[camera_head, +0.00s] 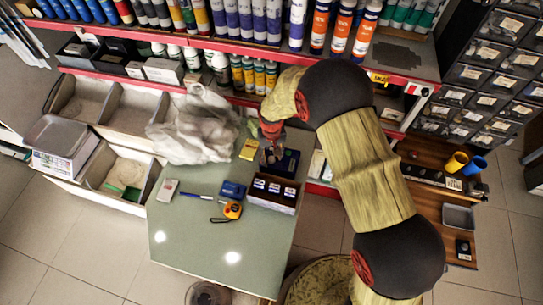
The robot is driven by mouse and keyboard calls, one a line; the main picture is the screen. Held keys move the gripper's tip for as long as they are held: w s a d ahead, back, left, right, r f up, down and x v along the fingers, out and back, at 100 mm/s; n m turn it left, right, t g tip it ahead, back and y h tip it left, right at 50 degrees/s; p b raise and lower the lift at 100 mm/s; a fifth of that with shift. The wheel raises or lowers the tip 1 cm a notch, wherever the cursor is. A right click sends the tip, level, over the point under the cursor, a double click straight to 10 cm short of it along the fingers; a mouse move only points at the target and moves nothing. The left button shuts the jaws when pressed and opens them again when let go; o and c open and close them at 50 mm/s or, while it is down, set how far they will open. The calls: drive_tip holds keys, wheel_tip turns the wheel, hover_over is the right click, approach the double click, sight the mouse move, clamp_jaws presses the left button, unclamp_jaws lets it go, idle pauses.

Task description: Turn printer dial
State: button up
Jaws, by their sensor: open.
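My arm reaches in from the lower right, and its end bends down over the far right part of the green table. My gripper (270,150) points down there, small and dark in this view. It is open, with nothing seen between its fingers. A dark blue-black device (290,163) lies right under and beside it, partly covered by the gripper; it may be the printer. I cannot make out a dial on it, nor whether the fingers touch it. A dark box with several white labels (273,191) stands nearer on the table, apart from the gripper.
The green table (200,255) is clear in front. A tape measure (232,210), a blue box (232,190), a pen, a small grey device (167,190) and a yellow pad (249,149) lie on it. A plastic bag (195,130) stands left of the gripper. Shelves with bottles rise behind.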

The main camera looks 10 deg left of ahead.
sight(272, 159)
wheel_tip(272, 159, up, 12)
idle(0.6)
idle(0.5)
drive_tip(key=s+d+r+m+t+b, duration=0.2)
drive_tip(key=s+d+r+m+t, duration=0.2)
drive_tip(key=s+d+r, duration=2)
wheel_tip(272, 159, up, 2)
drive_tip(key=shift+s+d+r+t, duration=0.1)
drive_tip(key=shift+s+d+t, duration=0.15)
drive_tip(key=shift+d+t, duration=0.7)
